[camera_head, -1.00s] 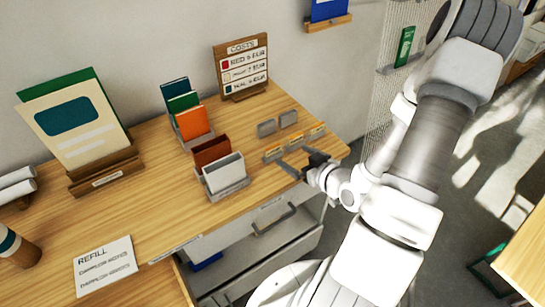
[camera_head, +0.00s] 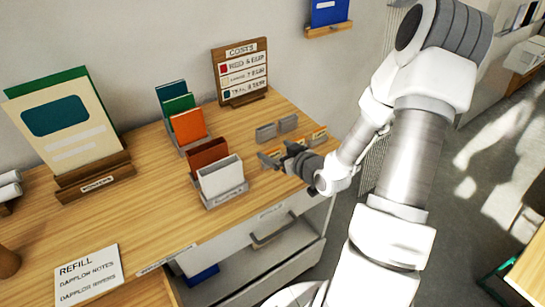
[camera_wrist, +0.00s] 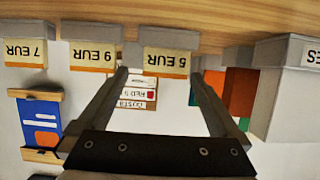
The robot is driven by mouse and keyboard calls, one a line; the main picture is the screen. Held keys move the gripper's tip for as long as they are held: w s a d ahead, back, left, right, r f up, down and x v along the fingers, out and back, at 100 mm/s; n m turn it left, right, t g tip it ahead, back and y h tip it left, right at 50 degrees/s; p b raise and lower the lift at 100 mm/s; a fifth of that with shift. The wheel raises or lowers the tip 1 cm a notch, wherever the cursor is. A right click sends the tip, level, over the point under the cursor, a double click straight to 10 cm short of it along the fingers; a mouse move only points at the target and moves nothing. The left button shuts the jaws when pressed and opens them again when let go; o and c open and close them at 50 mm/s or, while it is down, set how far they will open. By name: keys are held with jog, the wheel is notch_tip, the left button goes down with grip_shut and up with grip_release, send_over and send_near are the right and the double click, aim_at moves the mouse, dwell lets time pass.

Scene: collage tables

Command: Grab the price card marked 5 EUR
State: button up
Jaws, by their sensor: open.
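The price card marked 5 EUR (camera_wrist: 170,62) shows upside down in the wrist view, cream with an orange edge, in a grey holder. My gripper (camera_wrist: 160,76) is open, with one fingertip to each side of this card; I cannot tell whether either touches it. The 9 EUR card (camera_wrist: 94,57) and the 7 EUR card (camera_wrist: 25,53) stand in a row to its left. In the head view my gripper (camera_head: 276,152) is at the left end of the card row and hides much of it; the card (camera_head: 319,136) at the right end shows.
A costs board (camera_head: 240,75) stands behind, against the wall. Two small grey holders (camera_head: 265,133) are just behind the card row. A rack with a white and a brown folder (camera_head: 220,178) is close to the left of my gripper. The desk's right edge is near.

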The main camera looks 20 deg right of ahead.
aim_at(272, 150)
jog(key=x, duration=0.5)
jog(key=shift+s+a+f, duration=0.15)
jog(key=shift+s+a, duration=0.05)
jog(key=shift+a, duration=0.1)
jog(key=c, duration=1.3)
